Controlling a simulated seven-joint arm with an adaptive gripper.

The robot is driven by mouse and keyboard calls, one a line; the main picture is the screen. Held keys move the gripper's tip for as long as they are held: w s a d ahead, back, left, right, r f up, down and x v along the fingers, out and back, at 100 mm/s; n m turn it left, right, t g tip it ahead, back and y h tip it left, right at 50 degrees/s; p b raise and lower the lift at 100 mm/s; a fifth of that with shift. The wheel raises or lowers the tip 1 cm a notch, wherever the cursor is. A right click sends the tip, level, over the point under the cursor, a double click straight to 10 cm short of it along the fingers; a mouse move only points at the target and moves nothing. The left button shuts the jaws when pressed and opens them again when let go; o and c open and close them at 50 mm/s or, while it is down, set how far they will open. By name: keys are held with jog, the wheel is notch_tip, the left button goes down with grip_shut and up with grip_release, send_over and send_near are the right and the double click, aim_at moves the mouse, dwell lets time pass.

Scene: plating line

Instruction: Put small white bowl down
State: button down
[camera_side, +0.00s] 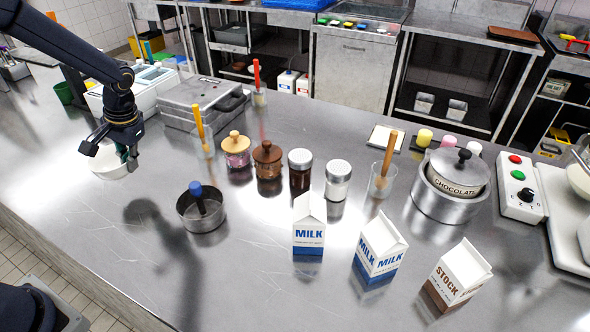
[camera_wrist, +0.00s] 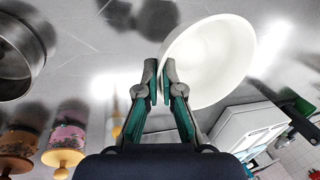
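The small white bowl (camera_side: 108,161) is at the left of the steel counter in the side view. It fills the upper middle of the wrist view (camera_wrist: 212,62), and its inside is empty. My gripper (camera_side: 127,160) is at the bowl's right edge. In the wrist view its fingertips (camera_wrist: 160,78) are close together with the bowl's near rim between them, so it looks shut on the rim. The bowl looks about level and low over the counter. I cannot tell whether its base touches the steel.
A steel pot (camera_side: 202,212) with a blue-topped tool stands right of the bowl. Pink (camera_side: 236,150) and brown (camera_side: 267,160) jars stand beyond it. A grey box (camera_side: 200,100) and a white container (camera_side: 140,92) are behind. Bare counter (camera_side: 110,215) lies in front of the bowl.

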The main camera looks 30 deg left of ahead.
jog(key=shift+w+a+f, duration=0.25)
jog(key=shift+w+f, duration=0.65)
jog(key=shift+f, duration=0.2)
jog(key=shift+w+f, duration=0.2)
jog(key=shift+f, duration=1.55)
jog(key=c, duration=1.3)
grip_release()
jog(key=shift+f, duration=0.1)
